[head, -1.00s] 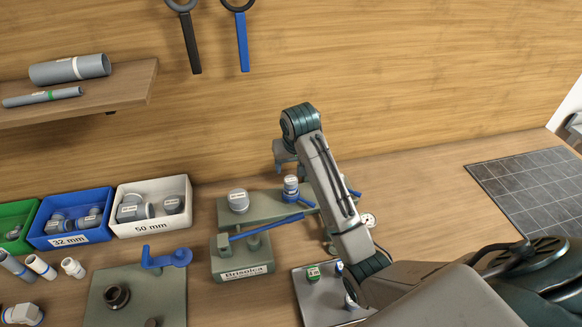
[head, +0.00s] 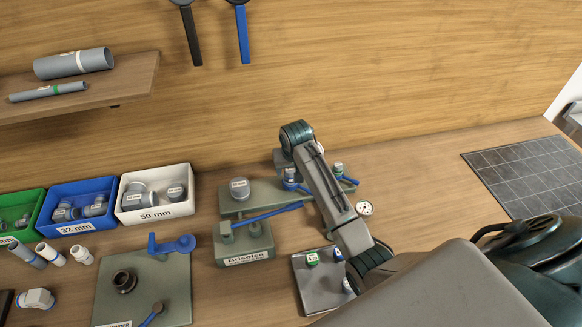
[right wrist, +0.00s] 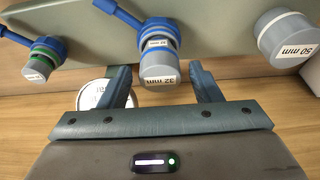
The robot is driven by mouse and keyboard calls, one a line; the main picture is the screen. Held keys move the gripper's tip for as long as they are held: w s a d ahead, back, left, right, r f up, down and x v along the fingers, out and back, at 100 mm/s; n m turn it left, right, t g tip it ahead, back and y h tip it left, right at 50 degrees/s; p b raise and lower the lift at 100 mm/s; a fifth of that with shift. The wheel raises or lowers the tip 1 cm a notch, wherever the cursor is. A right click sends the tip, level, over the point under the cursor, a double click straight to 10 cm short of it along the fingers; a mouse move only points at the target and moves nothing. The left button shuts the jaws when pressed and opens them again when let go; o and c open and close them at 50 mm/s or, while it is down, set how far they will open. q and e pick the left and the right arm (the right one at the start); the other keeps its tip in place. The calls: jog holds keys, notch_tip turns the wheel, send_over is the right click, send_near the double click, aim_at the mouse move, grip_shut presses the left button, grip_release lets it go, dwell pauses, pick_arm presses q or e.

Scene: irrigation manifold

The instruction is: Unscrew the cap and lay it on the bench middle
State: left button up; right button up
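A grey cap marked 32 mm (right wrist: 160,68) sits on a blue-collared outlet of the grey-green manifold (right wrist: 210,22). In the head view this cap (head: 289,173) shows beside my right arm, partly covered. My right gripper (right wrist: 162,80) is open, with one finger on each side of the 32 mm cap and visible gaps between. In the head view the right gripper (head: 283,163) is mostly hidden behind its wrist. A larger 50 mm cap (head: 240,187) and a smaller green-ringed cap (right wrist: 40,65) are on the manifold's other outlets. My left gripper is not in view.
Blue valve handles (head: 268,214) reach out from the manifold. A round gauge (head: 364,208) stands at its right. Green, blue (head: 84,187) and white (head: 155,185) bins stand at left. Bench around the tiled mat (head: 530,165) is clear.

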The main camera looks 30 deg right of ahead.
jog(key=c, duration=0.9)
jog(key=n+y, duration=0.1)
jog(key=n, duration=0.3)
jog(key=shift+w+r+n, duration=0.1)
jog(key=shift+n, duration=0.3)
jog(key=shift+d+n+y, duration=0.1)
jog(key=shift+n+y, duration=0.4)
jog(key=shift+n, duration=0.4)
jog(key=shift+w+r+n+y, duration=0.1)
jog(key=shift+n+y, duration=0.2)
jog(key=shift+n, duration=1)
jog(key=shift+n+y, duration=0.3)
jog(key=shift+n, duration=0.7)
jog(key=shift+w+n+g, duration=0.1)
jog(key=shift+n+g, duration=0.4)
jog(key=shift+n, duration=0.8)
jog(key=shift+r+y, duration=0.1)
jog(key=shift+y, duration=0.2)
